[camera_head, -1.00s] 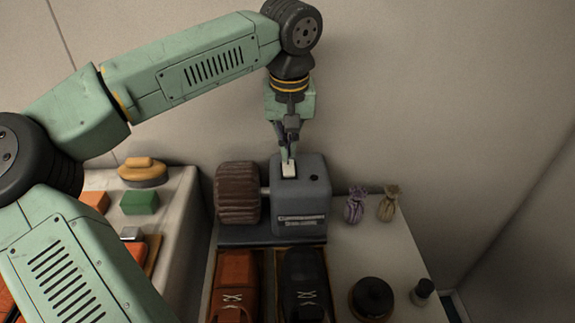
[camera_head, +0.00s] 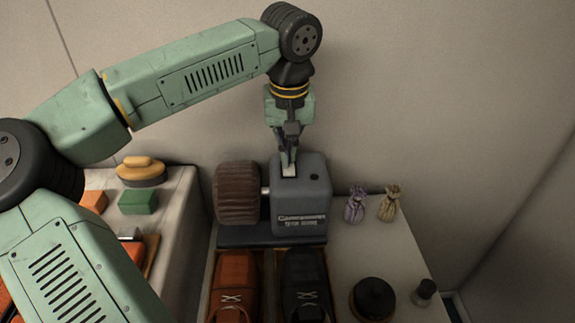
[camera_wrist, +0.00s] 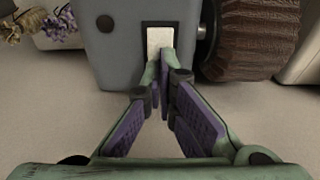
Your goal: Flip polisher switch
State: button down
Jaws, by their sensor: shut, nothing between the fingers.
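The polisher (camera_head: 300,205) is a grey box on a dark base, with a brown ribbed brush wheel (camera_head: 237,193) on its left. Its white switch (camera_head: 289,172) sits in a dark slot on the top and is partly hidden by my fingers in the head view. In the wrist view the switch (camera_wrist: 160,38) shows clearly in its dark frame. My gripper (camera_head: 289,160) is shut and empty, pointing down. Its fingertips (camera_wrist: 163,62) are right at the near end of the switch; I cannot tell for sure whether they touch it.
An orange shoe (camera_head: 236,285) and a black shoe (camera_head: 305,285) stand in front of the polisher. Two small pouches (camera_head: 372,204), a round black tin (camera_head: 372,298) and a small bottle (camera_head: 424,292) are to the right. A brush (camera_head: 141,170) and green block (camera_head: 138,201) lie left.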

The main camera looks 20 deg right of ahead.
jog(key=shift+f, duration=0.25)
jog(key=shift+r+p, duration=2.75)
jog(key=shift+r, duration=0.75)
